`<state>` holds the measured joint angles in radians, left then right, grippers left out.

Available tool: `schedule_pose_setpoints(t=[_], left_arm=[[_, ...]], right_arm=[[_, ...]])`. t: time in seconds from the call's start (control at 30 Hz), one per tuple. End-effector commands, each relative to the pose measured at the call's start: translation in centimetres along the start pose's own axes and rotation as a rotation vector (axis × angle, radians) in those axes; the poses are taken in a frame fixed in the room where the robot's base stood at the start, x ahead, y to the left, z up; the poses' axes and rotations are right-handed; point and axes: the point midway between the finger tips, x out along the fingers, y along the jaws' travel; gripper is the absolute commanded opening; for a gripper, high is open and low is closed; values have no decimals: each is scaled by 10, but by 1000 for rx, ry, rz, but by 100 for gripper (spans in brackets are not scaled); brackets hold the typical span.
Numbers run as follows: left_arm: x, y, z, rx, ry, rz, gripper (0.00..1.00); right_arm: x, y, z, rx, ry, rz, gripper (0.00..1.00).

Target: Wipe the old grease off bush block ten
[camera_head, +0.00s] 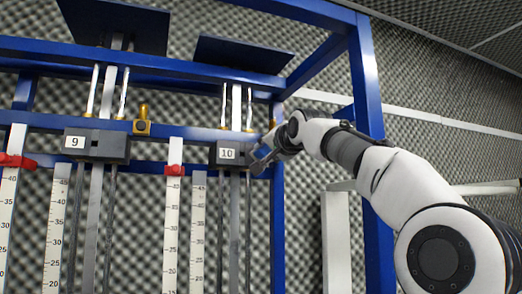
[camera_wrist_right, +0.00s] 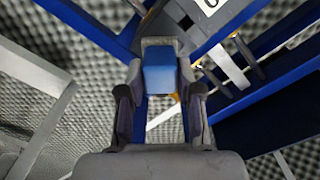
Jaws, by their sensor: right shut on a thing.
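Bush block ten (camera_head: 228,153) is a dark grey block with a white plate marked 10, on the rods of the right-hand station. My right gripper (camera_head: 264,158) is at the right side of this block in the head view; whether it touches the block I cannot tell. In the right wrist view my right gripper (camera_wrist_right: 160,112) is shut on a small blue block (camera_wrist_right: 159,72), which shows between its fingers. Part of a white number plate (camera_wrist_right: 209,5) shows at the top right there. Any grease on the block is too small to make out. My left gripper is not in view.
A blue frame post (camera_head: 368,130) stands just right of the station, behind my right arm. Block nine (camera_head: 97,146) is on the left. A brass fitting (camera_head: 142,122) sits on the crossbar between them. White rulers (camera_head: 172,225) hang below. Foam covers the walls.

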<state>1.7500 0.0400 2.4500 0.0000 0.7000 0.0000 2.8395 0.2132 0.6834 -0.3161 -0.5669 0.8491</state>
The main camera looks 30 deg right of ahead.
Motion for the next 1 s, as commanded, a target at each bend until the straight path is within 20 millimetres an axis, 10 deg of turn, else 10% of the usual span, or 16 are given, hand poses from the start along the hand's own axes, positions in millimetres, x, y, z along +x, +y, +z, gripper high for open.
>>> schedule_pose_setpoints(t=[0.4, 1.0], left_arm=[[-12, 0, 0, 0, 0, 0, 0], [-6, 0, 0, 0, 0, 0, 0]], right_arm=[[3, 19, -22, 1, -1, 0, 7], [6, -6, 7, -1, -1, -1, 7]])
